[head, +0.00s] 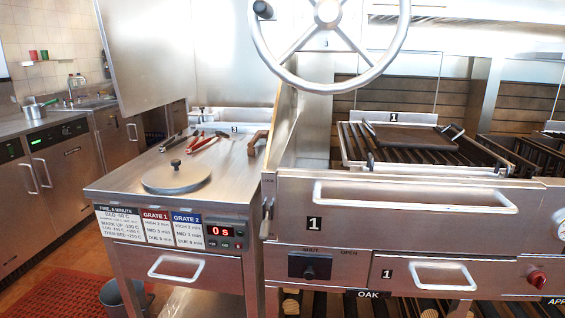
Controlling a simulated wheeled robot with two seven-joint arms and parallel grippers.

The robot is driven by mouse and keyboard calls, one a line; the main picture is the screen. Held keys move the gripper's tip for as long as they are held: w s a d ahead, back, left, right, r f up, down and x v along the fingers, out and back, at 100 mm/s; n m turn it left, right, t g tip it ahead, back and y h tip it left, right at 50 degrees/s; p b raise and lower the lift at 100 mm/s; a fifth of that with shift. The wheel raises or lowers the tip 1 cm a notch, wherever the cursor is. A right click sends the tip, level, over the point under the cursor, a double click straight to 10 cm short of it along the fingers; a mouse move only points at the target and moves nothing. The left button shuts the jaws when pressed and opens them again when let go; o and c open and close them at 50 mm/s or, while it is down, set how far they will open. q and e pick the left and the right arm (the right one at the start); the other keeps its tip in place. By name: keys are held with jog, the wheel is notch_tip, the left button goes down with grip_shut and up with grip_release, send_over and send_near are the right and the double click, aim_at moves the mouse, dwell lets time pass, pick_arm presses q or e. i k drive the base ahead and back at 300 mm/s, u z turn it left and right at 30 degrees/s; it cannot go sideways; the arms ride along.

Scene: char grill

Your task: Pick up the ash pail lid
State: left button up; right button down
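A round grey metal lid with a dark knob (176,177) lies flat on the steel side counter (228,158), left of the grill. It looks like the ash pail lid, and its knob points up. A dark grey pail (112,293) stands on the floor at the lower left, partly hidden by the counter's leg. Neither of my grippers shows in the head view.
Red-handled tongs (205,142) and a brown-handled tool (257,142) lie behind the lid. The grill (400,230) rises at the counter's right, with a large handwheel (330,12) above. A panel with labels and a red display (220,231) fronts the counter.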

aim_at(177, 174)
jog(key=u, duration=1.9)
jog(key=i, duration=2.15)
jog(key=z, duration=0.6)
